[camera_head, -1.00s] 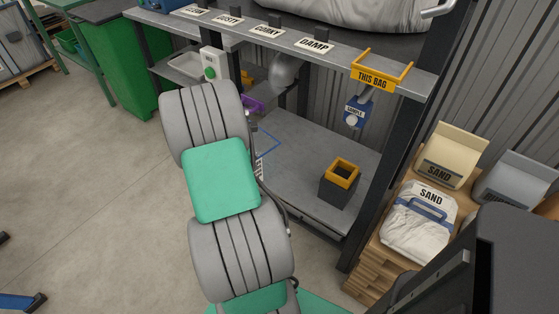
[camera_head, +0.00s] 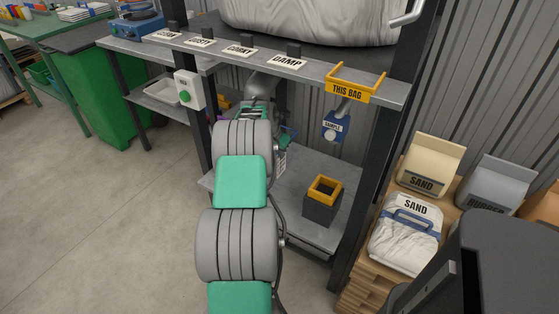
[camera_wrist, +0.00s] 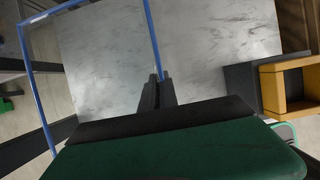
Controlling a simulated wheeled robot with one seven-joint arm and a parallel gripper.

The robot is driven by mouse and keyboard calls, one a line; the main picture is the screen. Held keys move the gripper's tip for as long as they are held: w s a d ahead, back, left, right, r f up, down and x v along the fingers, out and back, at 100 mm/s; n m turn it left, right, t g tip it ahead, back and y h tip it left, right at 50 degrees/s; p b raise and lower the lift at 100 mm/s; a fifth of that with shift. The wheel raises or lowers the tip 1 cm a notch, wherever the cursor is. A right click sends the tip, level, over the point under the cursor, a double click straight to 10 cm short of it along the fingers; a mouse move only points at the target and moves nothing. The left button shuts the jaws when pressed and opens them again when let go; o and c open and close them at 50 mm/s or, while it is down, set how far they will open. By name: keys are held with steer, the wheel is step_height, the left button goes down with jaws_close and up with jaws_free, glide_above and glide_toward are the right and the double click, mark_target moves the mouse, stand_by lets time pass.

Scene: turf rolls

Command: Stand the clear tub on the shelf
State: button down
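The clear tub shows in the wrist view as a thin blue rim (camera_wrist: 152,38) around a see-through body. My gripper (camera_wrist: 158,82) has its dark fingers close together on the rim's right side. The grey lower shelf (camera_wrist: 220,35) lies below and shows through the tub. I cannot tell whether the tub touches it. In the head view the same shelf (camera_head: 295,235) is partly covered by my arm, and the tub and my fingertips are hidden behind it.
A dark box with an orange rim (camera_head: 322,203) stands on the lower shelf, right of my arm; the wrist view shows it too (camera_wrist: 288,88). Dark rack posts (camera_head: 375,165) bound the shelf. The labelled upper shelf edge (camera_head: 300,68) is above. Sand bags (camera_head: 405,233) are at right.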

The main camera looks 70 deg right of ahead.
steer(key=f, duration=0.3)
steer(key=shift+d+f, duration=0.15)
steer(key=shift+d, duration=0.05)
steer(key=c, duration=2.1)
jaws_free()
steer(key=shift+a+f, duration=0.1)
steer(key=shift+f, duration=0.1)
steer(key=o, duration=0.5)
steer(key=shift+c, duration=0.2)
steer(key=shift+r, duration=0.15)
steer(key=p+v, duration=0.1)
steer(key=v, duration=1.1)
